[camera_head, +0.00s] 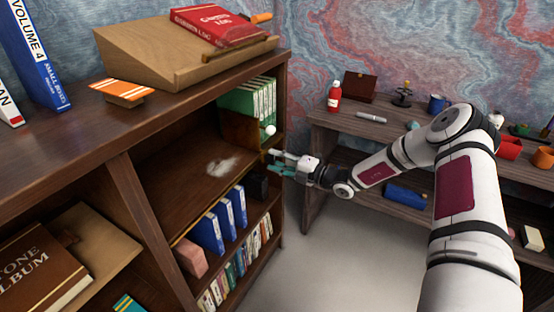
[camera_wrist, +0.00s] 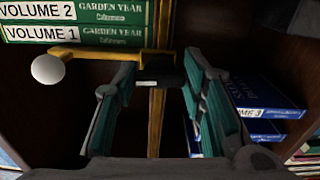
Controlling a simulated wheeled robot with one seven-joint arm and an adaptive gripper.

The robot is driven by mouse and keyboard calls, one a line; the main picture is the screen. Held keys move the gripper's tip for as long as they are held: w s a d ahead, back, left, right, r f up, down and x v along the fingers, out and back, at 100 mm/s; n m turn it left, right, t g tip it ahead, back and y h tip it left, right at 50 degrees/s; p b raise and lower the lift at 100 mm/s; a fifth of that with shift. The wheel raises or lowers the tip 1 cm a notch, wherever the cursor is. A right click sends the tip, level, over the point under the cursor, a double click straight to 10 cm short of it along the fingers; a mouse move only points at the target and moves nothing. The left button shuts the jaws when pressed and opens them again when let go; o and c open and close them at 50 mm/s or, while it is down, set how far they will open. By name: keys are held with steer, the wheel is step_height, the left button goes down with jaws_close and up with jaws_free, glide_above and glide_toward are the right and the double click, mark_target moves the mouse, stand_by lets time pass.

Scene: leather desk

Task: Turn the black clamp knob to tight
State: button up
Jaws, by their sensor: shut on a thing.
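My gripper (camera_head: 275,161) reaches from the right to the open front of the dark wooden bookcase. In the wrist view its two fingers (camera_wrist: 166,62) stand apart with a dark piece between their tips. That piece appears to be the black clamp knob (camera_wrist: 166,70), mostly hidden by the fingers and shadow, and my gripper is shut on it. I cannot read the knob's turn. A brass bar (camera_wrist: 100,56) runs left from it to a white ball (camera_wrist: 47,69), which also shows in the head view (camera_head: 269,131). A vertical brass strip (camera_wrist: 157,115) shows below, between the fingers.
Green volumes (camera_head: 248,98) stand just behind the ball. Blue volumes (camera_head: 222,225) and a black block (camera_head: 258,184) are on the shelf below. A side desk (camera_head: 330,121) with a red bottle (camera_head: 334,96) stands behind my arm. The floor beside the bookcase is clear.

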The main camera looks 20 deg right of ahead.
steer(key=shift+m, duration=0.4)
steer(key=shift+d, duration=0.1)
steer(key=o, duration=1.2)
steer(key=shift+c, duration=0.2)
steer(key=v, duration=1.2)
steer(key=shift+r, duration=0.1)
